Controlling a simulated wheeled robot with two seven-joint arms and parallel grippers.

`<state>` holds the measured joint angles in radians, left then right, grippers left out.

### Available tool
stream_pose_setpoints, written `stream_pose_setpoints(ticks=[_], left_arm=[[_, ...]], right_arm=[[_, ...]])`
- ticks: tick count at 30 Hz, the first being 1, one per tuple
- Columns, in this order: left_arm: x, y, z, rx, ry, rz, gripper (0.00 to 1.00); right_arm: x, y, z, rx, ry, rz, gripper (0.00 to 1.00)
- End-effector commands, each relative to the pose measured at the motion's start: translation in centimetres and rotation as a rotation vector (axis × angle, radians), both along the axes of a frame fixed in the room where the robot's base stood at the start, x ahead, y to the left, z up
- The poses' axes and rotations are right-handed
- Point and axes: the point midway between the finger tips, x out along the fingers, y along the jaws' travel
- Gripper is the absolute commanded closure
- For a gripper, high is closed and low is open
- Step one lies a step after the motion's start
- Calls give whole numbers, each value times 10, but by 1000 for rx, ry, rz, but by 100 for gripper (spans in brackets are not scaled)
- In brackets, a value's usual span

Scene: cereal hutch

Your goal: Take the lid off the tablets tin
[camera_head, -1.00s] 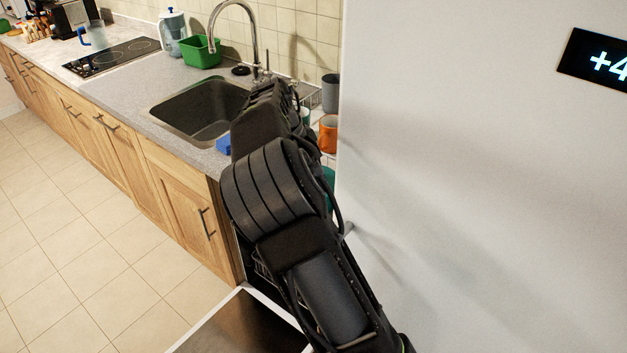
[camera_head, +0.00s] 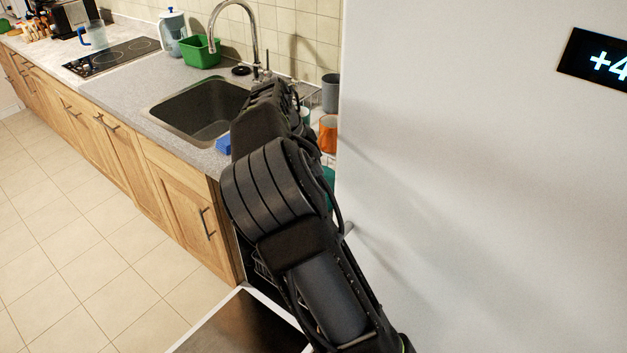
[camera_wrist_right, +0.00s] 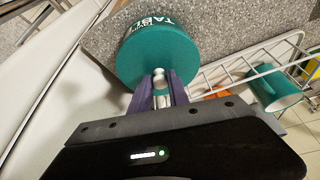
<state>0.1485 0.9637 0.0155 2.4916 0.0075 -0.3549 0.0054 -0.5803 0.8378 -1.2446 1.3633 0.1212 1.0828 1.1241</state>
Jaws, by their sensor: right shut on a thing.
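The teal tablets tin (camera_wrist_right: 172,24) is in the right wrist view at top centre, its white lettering upside down there. Its round teal lid (camera_wrist_right: 135,62) faces the camera and has a small pale knob (camera_wrist_right: 158,74). My right gripper (camera_wrist_right: 160,86) is shut on that knob, with a purple finger on each side. I cannot tell whether there is a gap between lid and tin. In the head view, my dark arm covers the tin and the gripper tips. My left gripper is in neither view.
A white wire rack (camera_wrist_right: 235,68) with a teal mug (camera_wrist_right: 275,92) stands right of the tin. In the head view are a sink (camera_head: 200,108), a tap (camera_head: 252,35), a blue sponge (camera_head: 223,146), an orange mug (camera_head: 328,134) and a large white panel (camera_head: 480,200) on the right.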

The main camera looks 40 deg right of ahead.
Motion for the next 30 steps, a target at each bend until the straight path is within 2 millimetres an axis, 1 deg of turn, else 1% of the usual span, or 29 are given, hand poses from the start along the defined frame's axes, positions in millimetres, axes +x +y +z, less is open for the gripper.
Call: stream_pose_setpoints(ticks=[7, 11, 14, 21, 24, 27, 30], left_arm=[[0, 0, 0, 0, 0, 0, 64], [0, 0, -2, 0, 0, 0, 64], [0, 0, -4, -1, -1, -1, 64], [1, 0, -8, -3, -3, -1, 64], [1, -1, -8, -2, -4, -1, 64], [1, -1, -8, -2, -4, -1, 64], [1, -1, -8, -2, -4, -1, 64]], right_arm=[[0, 0, 2, 0, -1, 0, 100], [1, 0, 11, 0, -3, 0, 100], [1, 0, 25, -1, -4, 1, 100], [1, -1, 73, -1, -4, 0, 100], [1, -1, 88, -1, -2, 0, 100], [0, -1, 97, -1, 0, -1, 100], [0, -1, 100, -1, 0, -1, 100]])
